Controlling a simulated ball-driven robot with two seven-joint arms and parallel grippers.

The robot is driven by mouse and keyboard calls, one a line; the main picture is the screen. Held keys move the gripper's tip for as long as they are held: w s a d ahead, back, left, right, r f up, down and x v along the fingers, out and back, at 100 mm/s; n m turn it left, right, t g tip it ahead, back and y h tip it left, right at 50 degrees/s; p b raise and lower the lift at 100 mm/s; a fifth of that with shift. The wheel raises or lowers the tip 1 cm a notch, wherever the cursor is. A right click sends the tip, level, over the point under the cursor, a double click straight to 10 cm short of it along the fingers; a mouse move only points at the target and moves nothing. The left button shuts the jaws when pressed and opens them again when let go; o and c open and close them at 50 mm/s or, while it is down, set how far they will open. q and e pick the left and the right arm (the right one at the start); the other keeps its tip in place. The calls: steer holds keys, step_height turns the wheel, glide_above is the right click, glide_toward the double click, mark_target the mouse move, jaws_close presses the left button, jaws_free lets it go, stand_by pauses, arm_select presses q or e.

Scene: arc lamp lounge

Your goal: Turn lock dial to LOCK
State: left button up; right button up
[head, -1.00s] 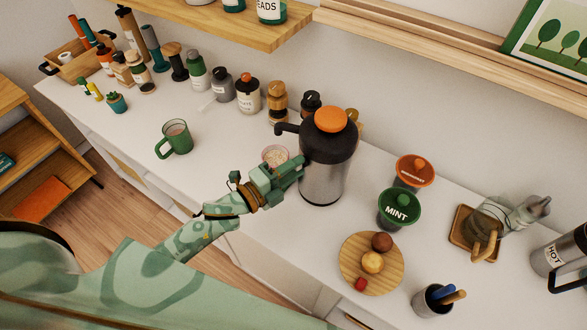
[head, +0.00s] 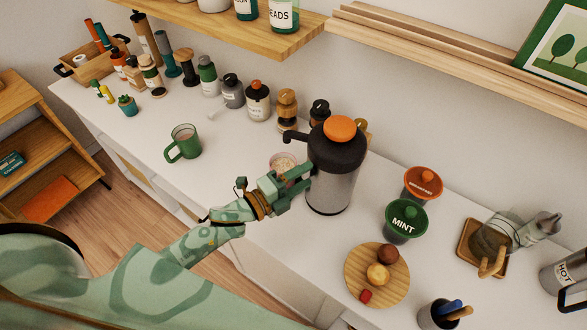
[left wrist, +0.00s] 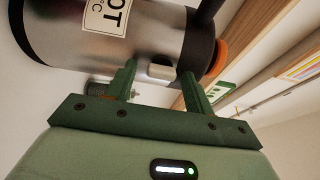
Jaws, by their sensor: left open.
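A steel and black airpot (head: 330,190) with an orange top button (head: 340,128) stands upright on the white counter. In the left wrist view the airpot (left wrist: 70,45) lies sideways across the picture. A small pale knob (left wrist: 160,71), which looks like the lock dial, sticks out of its steel side near the black collar. My left gripper (head: 309,176) is at the airpot's left side. In the left wrist view the gripper (left wrist: 158,78) is open, with one finger on each side of the knob; contact cannot be told. The dial's markings are not readable. My right gripper is not in view.
Several jars line the wall.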

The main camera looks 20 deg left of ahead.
arm_select(q)
steer(key=b+v, duration=0.1)
steer(key=v, duration=1.5)
steer(key=shift+s+a, duration=0.1)
steer(key=shift+s, duration=0.05)
